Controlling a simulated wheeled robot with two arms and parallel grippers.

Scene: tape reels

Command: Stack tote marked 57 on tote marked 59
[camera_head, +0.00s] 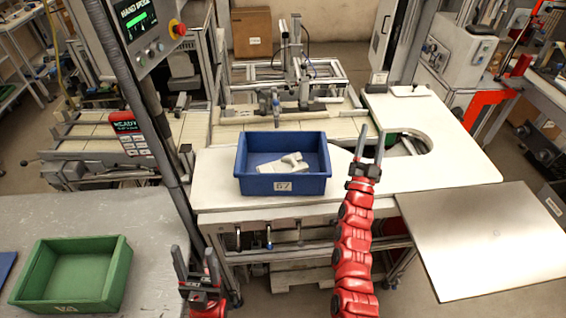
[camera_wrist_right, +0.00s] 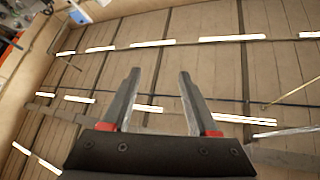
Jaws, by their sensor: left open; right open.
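A blue tote (camera_head: 283,184) stands upright on the white worktop, with a pale grey part (camera_head: 282,163) inside. Its front label looks like 57 or 67. A green tote (camera_head: 70,280) stands on the grey table at the lower left and looks empty. Its label is too small to read surely. My right gripper (camera_head: 371,146) is open and empty, to the right of the blue tote and apart from it. Its open fingers also show in the right wrist view (camera_wrist_right: 160,85). My left gripper (camera_head: 196,264) is open and empty, to the right of the green tote.
A blue object (camera_head: 6,266) is cut off at the left edge. A dark post with a screen (camera_head: 136,16) rises between the grey table (camera_head: 120,215) and the white worktop (camera_head: 440,165). A metal plate (camera_head: 480,240) lies at right. The worktop's right part is clear.

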